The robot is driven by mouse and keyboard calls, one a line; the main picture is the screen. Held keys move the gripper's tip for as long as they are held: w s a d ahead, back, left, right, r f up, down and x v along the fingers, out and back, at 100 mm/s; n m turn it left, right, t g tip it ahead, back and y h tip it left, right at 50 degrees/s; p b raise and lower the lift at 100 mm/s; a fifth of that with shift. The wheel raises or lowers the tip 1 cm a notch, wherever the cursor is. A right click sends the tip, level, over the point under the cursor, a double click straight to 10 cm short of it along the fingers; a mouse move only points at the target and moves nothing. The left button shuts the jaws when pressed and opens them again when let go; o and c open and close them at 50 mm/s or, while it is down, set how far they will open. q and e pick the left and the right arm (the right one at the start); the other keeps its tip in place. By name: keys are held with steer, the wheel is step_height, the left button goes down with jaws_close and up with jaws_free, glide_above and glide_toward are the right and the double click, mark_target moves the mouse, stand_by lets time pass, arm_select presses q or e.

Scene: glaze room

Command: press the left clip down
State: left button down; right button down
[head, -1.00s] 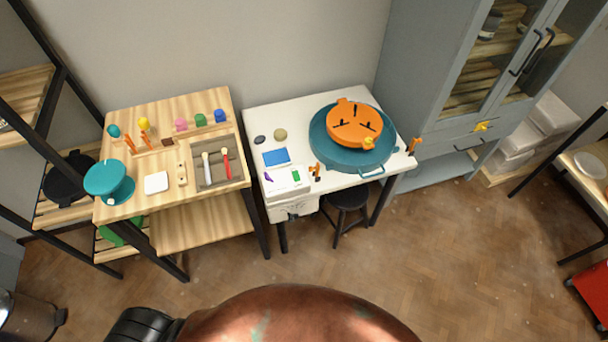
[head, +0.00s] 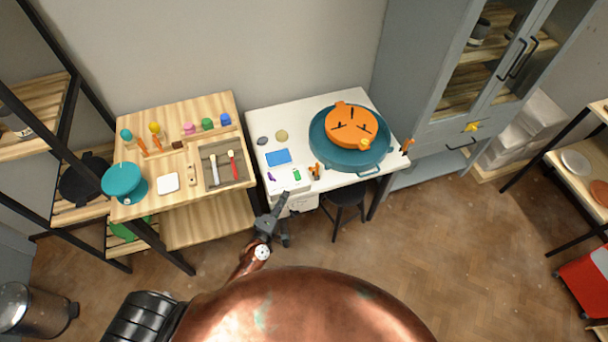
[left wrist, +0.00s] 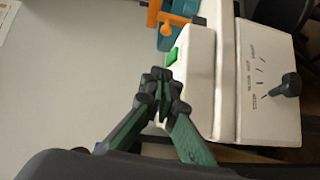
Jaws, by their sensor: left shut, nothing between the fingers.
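The left clip (head: 315,169) is small and orange with a dark part. It stands at the front edge of the white table, left of the round teal base (head: 320,148). An orange clip-like part also shows at the top of the left wrist view (left wrist: 166,20), in front of something teal. A second orange clip (head: 407,146) stands at the table's right edge. My left gripper (head: 285,196) is at the table's front left, short of the left clip and apart from it. Its fingers are shut and empty in the left wrist view (left wrist: 160,86). My right gripper is not in view.
A round orange piece (head: 352,125) with dark slots sits on the teal base. A white box with a dark knob (left wrist: 290,84) and a green button (left wrist: 172,56) is close to my left gripper. A wooden bench (head: 200,200) stands left, a grey cabinet (head: 410,85) right.

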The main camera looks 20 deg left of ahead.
mark_target(304, 179)
arm_select(q)
steer(key=w, duration=0.6)
steer(key=w+d, duration=0.1)
steer(key=w, duration=0.3)
steer(key=shift+d+f, duration=0.1)
steer(key=shift+f, duration=0.2)
steer(key=shift+w+d+f, duration=0.15)
steer(key=shift+w+d, duration=0.8)
steer(key=shift+d, duration=0.3)
steer(key=shift+w+d, duration=0.25)
steer(key=shift+d, duration=0.05)
